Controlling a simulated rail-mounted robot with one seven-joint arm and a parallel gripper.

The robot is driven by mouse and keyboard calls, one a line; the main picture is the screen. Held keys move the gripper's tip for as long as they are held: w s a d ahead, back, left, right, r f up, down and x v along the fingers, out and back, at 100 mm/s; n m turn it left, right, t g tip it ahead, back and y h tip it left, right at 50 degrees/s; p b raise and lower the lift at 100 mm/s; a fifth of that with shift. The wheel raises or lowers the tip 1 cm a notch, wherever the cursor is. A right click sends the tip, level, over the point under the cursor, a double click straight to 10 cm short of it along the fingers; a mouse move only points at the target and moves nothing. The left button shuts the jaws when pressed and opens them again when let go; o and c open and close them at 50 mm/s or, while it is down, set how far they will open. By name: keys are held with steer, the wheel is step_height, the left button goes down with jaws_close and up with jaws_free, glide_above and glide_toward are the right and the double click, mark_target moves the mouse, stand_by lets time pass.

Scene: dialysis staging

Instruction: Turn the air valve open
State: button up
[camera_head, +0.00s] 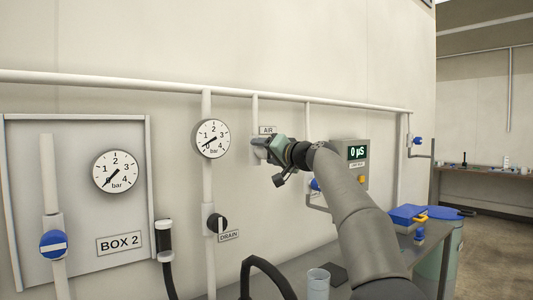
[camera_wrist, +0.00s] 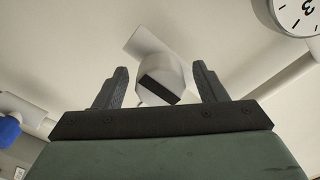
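The air valve (camera_head: 257,142) is at the AIR label (camera_head: 268,130) on a thin white pipe on the wall, mostly hidden behind my gripper in the head view. In the wrist view the valve (camera_wrist: 150,68) is a white rounded body with a dark flat bar on its front. My gripper (camera_head: 264,151) is right in front of it. In the wrist view my gripper (camera_wrist: 159,86) is open, with one dark finger on each side of the valve and gaps between. I cannot tell how deep the fingers reach around it.
A dial gauge (camera_head: 212,139) is just left of the valve. The drain valve (camera_head: 217,222) sits lower left. A meter box (camera_head: 356,152) is on the right. BOX 2's panel (camera_head: 77,200) is at left. A bench holds a clear cup (camera_head: 318,284) and a blue-lidded bin (camera_head: 440,248) stands beyond.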

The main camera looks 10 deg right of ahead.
steer(key=b+v, duration=0.6)
steer(key=v, duration=1.1)
steer(key=shift+s+d+b, duration=0.15)
steer(key=shift+s+b, duration=0.05)
steer(key=shift+b, duration=0.15)
steer(key=shift+f, duration=0.1)
steer(key=s+a+f+g+h+p, duration=0.25)
steer(key=a+f+g+p, duration=0.2)
steer(key=f, duration=0.35)
steer(key=s+a+f+g+h+p, duration=0.1)
steer(key=s+a+f+g+p, duration=0.25)
steer(key=a+f+p, duration=0.3)
steer(key=s+f+n+g+h+p, duration=0.1)
steer(key=s+f+g+p, duration=0.1)
steer(key=s+f, duration=0.4)
steer(key=s+d+f+n+g+h+p, duration=0.1)
steer(key=s+f, duration=0.5)
steer(key=s, duration=0.7)
steer(key=s+f+n+g+h+p, duration=0.1)
steer(key=s+f+g+p, duration=0.3)
steer(key=s, duration=0.6)
step_height(320, 180, down, 3)
steer(key=h+p, duration=0.1)
steer(key=p, duration=0.1)
steer(key=shift+s+d+n+h+p, duration=0.2)
steer(key=shift+n+h+p, duration=0.1)
steer(key=shift+h+p, duration=0.1)
